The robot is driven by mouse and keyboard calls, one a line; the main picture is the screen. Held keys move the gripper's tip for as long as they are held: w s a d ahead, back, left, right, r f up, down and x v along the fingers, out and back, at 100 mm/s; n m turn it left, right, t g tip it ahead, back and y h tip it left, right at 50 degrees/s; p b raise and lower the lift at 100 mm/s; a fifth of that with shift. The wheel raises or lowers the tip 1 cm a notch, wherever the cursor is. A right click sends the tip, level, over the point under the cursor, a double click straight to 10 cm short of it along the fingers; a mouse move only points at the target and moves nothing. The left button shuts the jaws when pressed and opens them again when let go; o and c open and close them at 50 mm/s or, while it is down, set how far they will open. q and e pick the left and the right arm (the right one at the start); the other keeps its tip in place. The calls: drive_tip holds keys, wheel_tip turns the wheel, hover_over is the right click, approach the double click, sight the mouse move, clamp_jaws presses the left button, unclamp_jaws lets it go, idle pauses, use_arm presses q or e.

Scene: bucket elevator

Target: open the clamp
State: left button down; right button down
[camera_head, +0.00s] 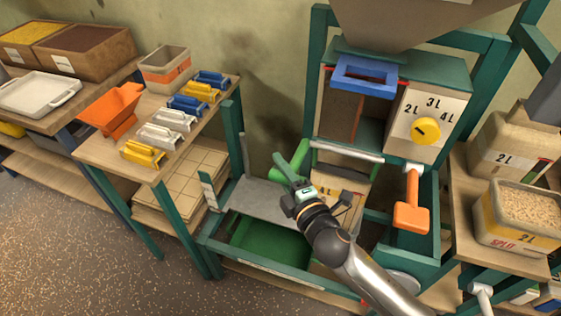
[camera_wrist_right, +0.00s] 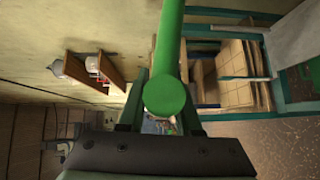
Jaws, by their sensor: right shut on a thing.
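My right gripper (camera_head: 290,168) is shut on a bright green handle (camera_head: 302,150), which looks like the clamp's lever. The handle is beside the labelled bin (camera_head: 330,184) at the front of the teal machine. My left gripper is not in view.
The teal frame (camera_head: 236,125) and grey metal plate (camera_head: 258,192) are close to my gripper. An orange handle (camera_head: 411,212) hangs to the right, below a yellow dial (camera_head: 425,130). A green bin (camera_head: 268,243) is below. A shelf table with coloured clips (camera_head: 143,152) stands left.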

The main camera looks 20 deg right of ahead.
drive_tip(key=shift+w+d+r+p, duration=0.15)
drive_tip(key=shift+r+p, duration=0.25)
drive_tip(key=shift+r, duration=0.2)
drive_tip(key=shift+w+d+r+p, duration=0.1)
drive_tip(key=shift+w+r+p, duration=0.1)
drive_tip(key=shift+r+p, duration=0.3)
drive_tip(key=shift+w+d+r+p, duration=0.15)
drive_tip(key=shift+r+p, duration=0.2)
drive_tip(key=shift+r, duration=0.3)
drive_tip(key=c, duration=1)
unclamp_jaws()
drive_tip(key=o, duration=0.4)
drive_tip(key=shift+f, duration=0.25)
drive_tip(key=shift+a, duration=0.1)
